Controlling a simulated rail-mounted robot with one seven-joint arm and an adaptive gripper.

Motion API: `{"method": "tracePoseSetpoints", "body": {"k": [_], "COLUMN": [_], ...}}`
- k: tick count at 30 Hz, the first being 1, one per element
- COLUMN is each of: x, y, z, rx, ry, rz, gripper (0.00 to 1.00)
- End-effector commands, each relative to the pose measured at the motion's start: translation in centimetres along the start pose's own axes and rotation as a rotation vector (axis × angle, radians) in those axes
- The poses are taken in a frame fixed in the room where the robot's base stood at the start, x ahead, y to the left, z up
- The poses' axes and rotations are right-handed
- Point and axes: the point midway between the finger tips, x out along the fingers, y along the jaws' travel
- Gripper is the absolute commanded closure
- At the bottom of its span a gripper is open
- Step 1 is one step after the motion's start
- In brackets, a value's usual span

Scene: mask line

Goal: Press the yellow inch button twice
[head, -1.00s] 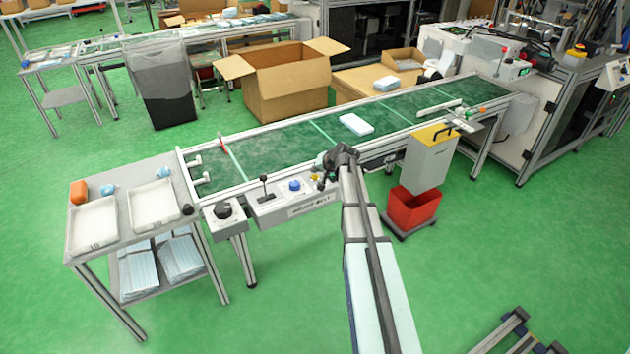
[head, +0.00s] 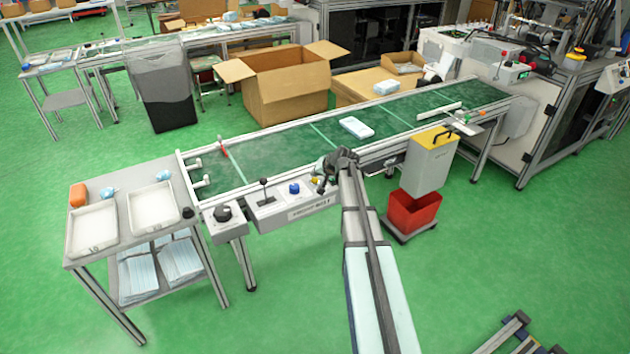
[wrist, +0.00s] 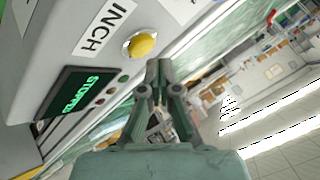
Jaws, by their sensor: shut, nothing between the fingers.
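The yellow inch button (wrist: 142,45) is a round dome on a grey panel, beside a white label reading INCH (wrist: 104,27) in the wrist view. My gripper (wrist: 158,68) is shut and empty. Its fingertips appear just below and right of the button in that picture; I cannot tell whether they touch it. A small display (wrist: 75,92) on the panel shows green text that looks like STOPPED. In the head view the control box (head: 310,208) is on the near side of the conveyor, and my gripper (head: 325,178) is at its right end, mostly hidden by my arm.
A blue button (head: 294,188) and a black lever (head: 264,192) stand left of my gripper. The green conveyor belt (head: 275,155) runs behind and carries a pale pack (head: 356,128).

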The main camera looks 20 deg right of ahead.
Motion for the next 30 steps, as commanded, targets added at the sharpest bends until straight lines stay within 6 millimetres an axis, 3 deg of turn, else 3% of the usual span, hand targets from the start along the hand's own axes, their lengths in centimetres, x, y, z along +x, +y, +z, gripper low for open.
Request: {"method": "tracePoseSetpoints", "body": {"k": [30], "x": [0.59], "y": [0.43], "z": [0.43], "rx": [0.000], "ry": [0.000], "rz": [0.000], "gripper": [1.00]}}
